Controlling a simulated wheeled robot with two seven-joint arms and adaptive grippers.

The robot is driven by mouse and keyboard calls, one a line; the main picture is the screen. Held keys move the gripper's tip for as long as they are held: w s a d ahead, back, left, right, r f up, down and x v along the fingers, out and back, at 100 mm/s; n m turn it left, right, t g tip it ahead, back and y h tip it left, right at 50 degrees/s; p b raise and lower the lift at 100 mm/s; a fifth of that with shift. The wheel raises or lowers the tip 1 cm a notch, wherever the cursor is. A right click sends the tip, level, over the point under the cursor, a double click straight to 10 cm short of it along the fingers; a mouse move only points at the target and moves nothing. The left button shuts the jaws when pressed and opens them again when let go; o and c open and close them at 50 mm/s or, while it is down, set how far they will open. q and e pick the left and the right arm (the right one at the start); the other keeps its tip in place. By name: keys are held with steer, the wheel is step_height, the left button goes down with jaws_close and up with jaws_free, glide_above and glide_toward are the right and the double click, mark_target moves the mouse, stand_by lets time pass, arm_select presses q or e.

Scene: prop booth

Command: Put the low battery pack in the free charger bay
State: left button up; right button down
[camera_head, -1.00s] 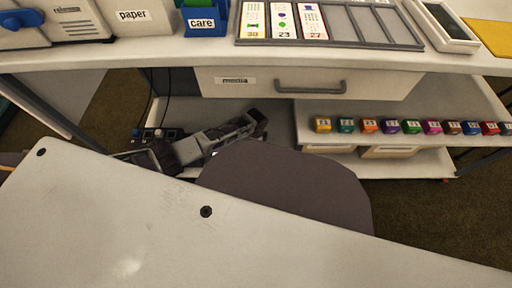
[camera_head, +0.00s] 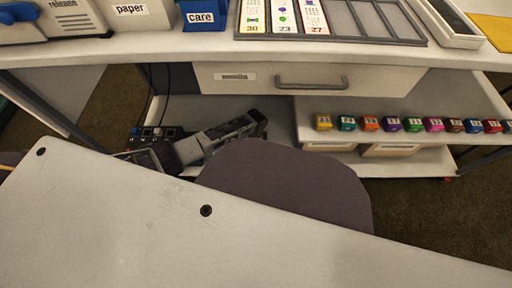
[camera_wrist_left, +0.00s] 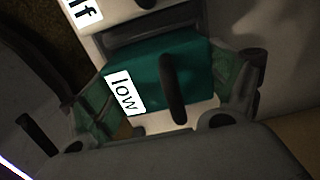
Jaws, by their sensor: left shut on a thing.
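The battery pack (camera_wrist_left: 195,62) is teal, with a white "low" label and a dark handle bar, in the left wrist view. My left gripper (camera_wrist_left: 166,85) is shut on it, with a finger at each side. Directly behind the pack is a dark slot (camera_wrist_left: 125,40) in a pale housing. I cannot tell how far the pack is inside the slot. A cut-off label ending in "lf" or "ff" shows on the housing at upper left. In the head view the pack is not visible, and a grey arm reaches low by the lower shelf. My right gripper is not in view.
A drawer (camera_head: 310,79) with a grey handle sits under the long tabletop (camera_head: 190,49). Several coloured numbered blocks (camera_head: 390,124) stand in a row on the shelf at right. A blue "care" box (camera_head: 205,17) and a card tray (camera_head: 385,41) stand on top.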

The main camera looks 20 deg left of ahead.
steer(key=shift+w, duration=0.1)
arm_select(q)
steer(key=o, duration=1.3)
steer(key=shift+o, duration=0.3)
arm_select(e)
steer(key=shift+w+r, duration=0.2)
arm_select(q)
step_height(320, 180, up, 12)
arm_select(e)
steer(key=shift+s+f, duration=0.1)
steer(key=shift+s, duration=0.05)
arm_select(q)
steer(key=shift+d, duration=0.1)
stand_by(0.7)
